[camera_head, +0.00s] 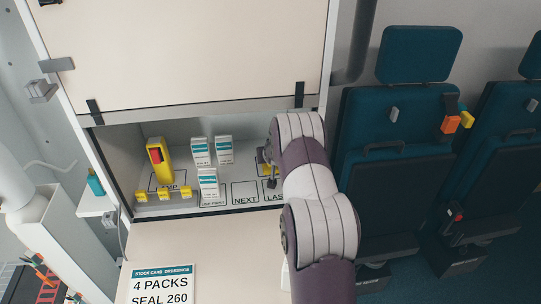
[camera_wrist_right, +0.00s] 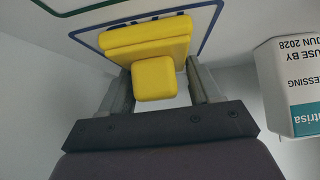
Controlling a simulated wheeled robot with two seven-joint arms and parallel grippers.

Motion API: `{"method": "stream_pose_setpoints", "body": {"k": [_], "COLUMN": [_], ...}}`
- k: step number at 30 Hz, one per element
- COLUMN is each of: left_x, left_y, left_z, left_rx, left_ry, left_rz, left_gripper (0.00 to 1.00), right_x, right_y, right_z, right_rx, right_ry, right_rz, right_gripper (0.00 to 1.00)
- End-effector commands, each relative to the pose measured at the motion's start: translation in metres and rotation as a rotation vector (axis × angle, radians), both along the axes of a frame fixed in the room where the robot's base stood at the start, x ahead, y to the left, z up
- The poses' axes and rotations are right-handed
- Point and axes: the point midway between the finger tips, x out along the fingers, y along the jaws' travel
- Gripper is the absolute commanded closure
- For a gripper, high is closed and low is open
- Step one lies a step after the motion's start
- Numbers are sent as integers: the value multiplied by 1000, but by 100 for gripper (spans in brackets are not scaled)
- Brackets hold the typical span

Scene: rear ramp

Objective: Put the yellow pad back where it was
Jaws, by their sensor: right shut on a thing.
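The yellow pad (camera_wrist_right: 154,78) is a small square-faced block joined to a wider yellow bar, seen in the right wrist view. My right gripper (camera_wrist_right: 158,84) is shut on it, one finger at each side. Behind the pad is a blue-and-green outlined label on a white surface; the pad hides part of its lettering. In the head view my right gripper (camera_head: 268,167) is inside the cabinet, right of the white packs, mostly hidden by my own arm. The pad cannot be made out clearly there. My left gripper is not in view.
A yellow lamp with red (camera_head: 157,163) and several small yellow blocks (camera_head: 164,195) stand at the cabinet's left. White-and-teal packs (camera_head: 208,183) stand mid-shelf; one pack (camera_wrist_right: 290,85) is close right of my gripper. The NEXT square (camera_head: 245,194) is bare. A raised panel (camera_head: 185,50) hangs above.

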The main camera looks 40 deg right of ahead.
Motion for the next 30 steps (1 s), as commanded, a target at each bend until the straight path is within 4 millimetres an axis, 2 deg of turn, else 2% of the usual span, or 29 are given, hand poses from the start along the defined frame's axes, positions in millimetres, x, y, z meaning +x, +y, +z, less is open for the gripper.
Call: {"method": "stream_pose_setpoints", "body": {"k": [9,10,12,18,22,30], "left_x": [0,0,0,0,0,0], "left_y": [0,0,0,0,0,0], "left_z": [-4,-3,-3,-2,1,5], "left_rx": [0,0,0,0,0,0], "left_ry": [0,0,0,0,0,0], "left_rz": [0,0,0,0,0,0], "left_gripper": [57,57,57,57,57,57], "right_x": [0,0,0,0,-3,-45], "right_y": [0,0,0,0,2,25], "right_z": [-4,-2,-2,-1,7,55], "right_rx": [-1,-1,-1,-1,-1,-1], "right_ry": [-2,-3,-2,-2,-2,-4], "right_rz": [0,0,0,0,0,-1], "right_gripper": [67,28,12,12,12,12]}}
